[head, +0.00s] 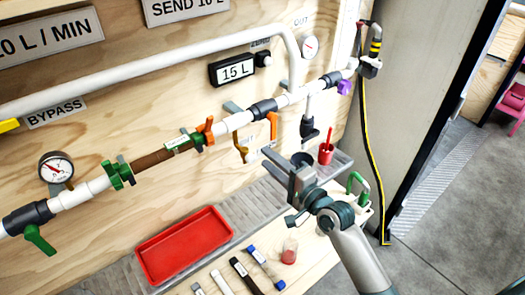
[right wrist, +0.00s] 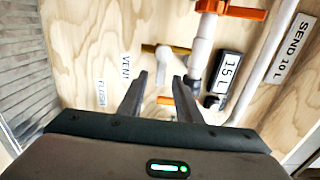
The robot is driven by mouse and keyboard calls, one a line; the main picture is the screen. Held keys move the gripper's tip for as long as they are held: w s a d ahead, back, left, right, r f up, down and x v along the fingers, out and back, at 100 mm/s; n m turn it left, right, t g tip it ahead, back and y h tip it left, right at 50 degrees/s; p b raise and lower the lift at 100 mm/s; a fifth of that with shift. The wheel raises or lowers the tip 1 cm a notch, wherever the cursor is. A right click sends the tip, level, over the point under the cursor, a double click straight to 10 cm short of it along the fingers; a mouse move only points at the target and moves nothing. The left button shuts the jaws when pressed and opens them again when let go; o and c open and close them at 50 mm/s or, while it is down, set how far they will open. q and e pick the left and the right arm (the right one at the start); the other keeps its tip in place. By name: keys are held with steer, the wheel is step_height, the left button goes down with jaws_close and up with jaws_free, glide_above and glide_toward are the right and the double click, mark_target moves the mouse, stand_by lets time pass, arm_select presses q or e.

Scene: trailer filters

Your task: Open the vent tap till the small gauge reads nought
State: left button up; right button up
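My right gripper (head: 287,170) is open and empty, below the pipe in front of the panel. The VENT label (right wrist: 126,66) is left of the fingers there. A brass tap (head: 240,148) and an orange-handled tap (head: 272,126) hang under the pipe; the brass one (right wrist: 160,50) and an orange handle (right wrist: 165,100) show near the fingertips. One round gauge (head: 56,167) is at the left, another (head: 310,47) under OUT; their readings are too small to tell. My left gripper is not in view.
A red tray (head: 184,245) lies on the bench, with several filter-like sticks (head: 245,272) in front. A red cup (head: 326,153) stands behind my right gripper. A black 15 L display (head: 233,69) is above the pipe. A yellow-black hose (head: 370,150) hangs at the right.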

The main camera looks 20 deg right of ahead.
steer(key=shift+x, duration=1.85)
jaws_close()
